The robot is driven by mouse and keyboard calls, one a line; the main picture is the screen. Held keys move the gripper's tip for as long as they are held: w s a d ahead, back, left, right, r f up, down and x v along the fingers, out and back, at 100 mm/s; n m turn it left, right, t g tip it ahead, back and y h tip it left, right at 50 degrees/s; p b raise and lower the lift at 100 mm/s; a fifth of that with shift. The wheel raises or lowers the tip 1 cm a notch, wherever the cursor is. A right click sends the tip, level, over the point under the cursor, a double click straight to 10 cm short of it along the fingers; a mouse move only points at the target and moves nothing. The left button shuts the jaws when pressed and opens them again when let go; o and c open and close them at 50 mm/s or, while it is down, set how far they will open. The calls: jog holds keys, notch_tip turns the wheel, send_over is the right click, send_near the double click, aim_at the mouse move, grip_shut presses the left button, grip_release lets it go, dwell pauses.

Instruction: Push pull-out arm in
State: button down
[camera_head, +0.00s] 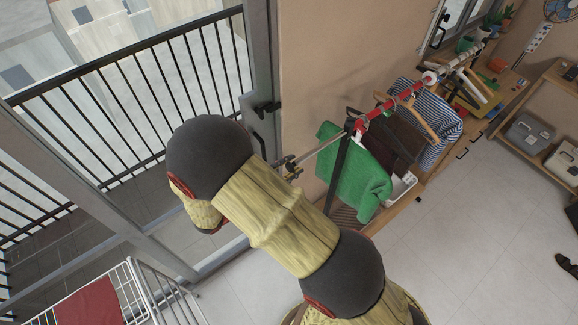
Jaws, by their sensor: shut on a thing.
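The pull-out arm (322,148) is a thin metal rod reaching out to the left from the end of the red clothes rail (372,121). My gripper (291,167) is small in view, partly hidden behind my own arm. It is shut on the outer left end of the pull-out arm. The exact grip of the fingers is too small to make out.
A green garment (357,180), dark clothes and a striped shirt (437,125) hang along the rail. A glass door frame (263,60) and railing stand at left. A white drying rack (135,285) with red cloth (89,303) is at bottom left.

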aim_at(331, 139)
jog(key=b+x, duration=0.4)
jog(key=x, duration=1.2)
jog(key=shift+w+d, duration=0.1)
jog(key=shift+w, duration=0.05)
jog(key=c, duration=1.5)
grip_release()
